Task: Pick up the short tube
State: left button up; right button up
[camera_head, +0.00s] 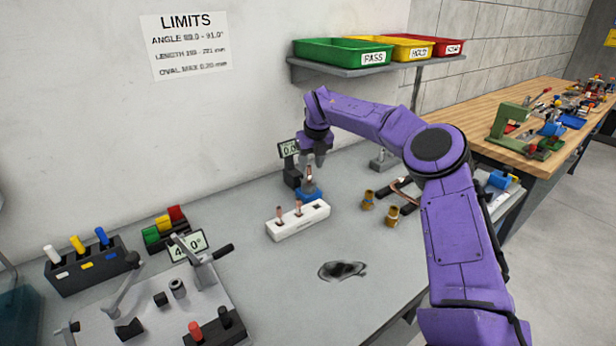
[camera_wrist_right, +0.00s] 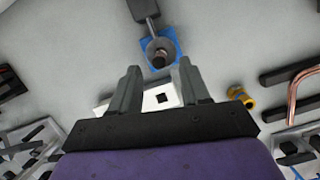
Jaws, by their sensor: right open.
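My right gripper (camera_head: 314,158) is open and empty, pointing down just above the blue gauge stand (camera_head: 311,193). A short copper tube (camera_head: 309,174) stands upright in this stand, just below the fingers. In the right wrist view the open gripper (camera_wrist_right: 158,78) has the tube's dark round end (camera_wrist_right: 159,60) ahead of its fingertips, apart from them. A white block (camera_head: 300,226) in front of the stand holds two more upright copper tubes, one left (camera_head: 279,213) and one middle (camera_head: 298,208); its right square hole is empty. My left gripper is out of view.
Brass fittings (camera_head: 393,216) stand right of the white block. A bending fixture (camera_head: 165,310) and a tool rack (camera_head: 85,265) are at the left. A shelf with green (camera_head: 345,52), yellow and red trays is on the wall.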

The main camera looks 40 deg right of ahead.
aim_at(310, 167)
jog(key=p+x, duration=0.1)
jog(key=x, duration=0.3)
jog(key=shift+w+d+f+p, duration=0.1)
jog(key=shift+w+f+p, duration=0.1)
jog(key=shift+p, duration=0.15)
jog(key=shift+f, duration=0.35)
grip_shut()
jog(key=shift+r, duration=0.1)
